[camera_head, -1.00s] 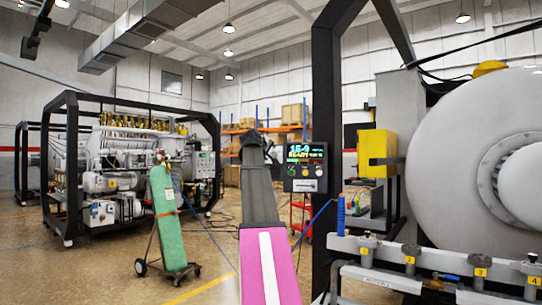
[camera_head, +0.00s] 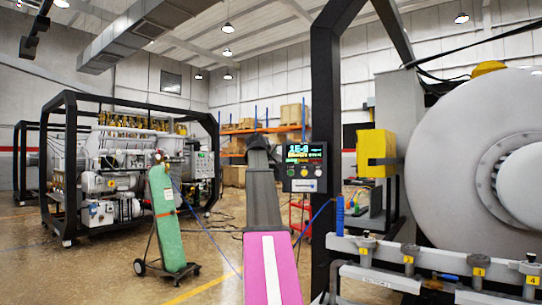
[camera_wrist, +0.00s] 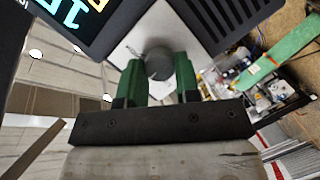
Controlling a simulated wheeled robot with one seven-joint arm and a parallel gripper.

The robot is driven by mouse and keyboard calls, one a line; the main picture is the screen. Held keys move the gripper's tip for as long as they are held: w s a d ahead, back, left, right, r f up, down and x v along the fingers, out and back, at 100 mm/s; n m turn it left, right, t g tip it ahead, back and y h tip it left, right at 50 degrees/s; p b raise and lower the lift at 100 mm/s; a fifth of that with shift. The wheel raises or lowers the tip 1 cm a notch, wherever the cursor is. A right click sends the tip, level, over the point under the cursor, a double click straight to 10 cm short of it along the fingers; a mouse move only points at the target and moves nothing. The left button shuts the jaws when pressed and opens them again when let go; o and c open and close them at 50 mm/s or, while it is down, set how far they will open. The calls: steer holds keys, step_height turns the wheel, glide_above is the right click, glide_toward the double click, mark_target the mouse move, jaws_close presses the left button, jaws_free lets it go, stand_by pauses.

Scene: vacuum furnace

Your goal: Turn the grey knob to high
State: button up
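The grey knob (camera_wrist: 160,65) is round and sits in front of a pale plate (camera_wrist: 134,40) in the wrist view. My gripper (camera_wrist: 159,72) has green fingers, one on each side of the knob. The gap is about as wide as the knob, and I cannot tell whether both fingers press on it. The black control box (camera_head: 304,186) stands right of my arm in the head view, its lit display (camera_head: 304,153) reading about 1E-9. The display also shows in part in the wrist view (camera_wrist: 75,12). In the head view my arm hides the knob and fingers.
A black frame post (camera_head: 325,130) stands just right of the box. A large grey furnace drum (camera_head: 440,150) and a numbered rail (camera_head: 440,262) fill the right. A green gas cylinder (camera_head: 166,215) on a cart stands left on open floor. A framed machine (camera_head: 125,165) is behind it.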

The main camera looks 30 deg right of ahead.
steer(key=shift+m, duration=0.3)
steer(key=m+y, duration=0.1)
steer(key=m, duration=0.1)
steer(key=m+t+y, duration=0.1)
steer(key=m, duration=0.2)
steer(key=m+t+y, duration=0.1)
steer(key=m+y, duration=0.1)
steer(key=m, duration=0.1)
steer(key=shift+s+d+r, duration=0.1)
steer(key=shift+s+d, duration=0.15)
stand_by(0.3)
stand_by(0.4)
steer(key=o, duration=0.9)
steer(key=shift+s, duration=0.1)
steer(key=v, duration=1)
steer(key=shift+s+a, duration=0.1)
steer(key=shift+s, duration=0.25)
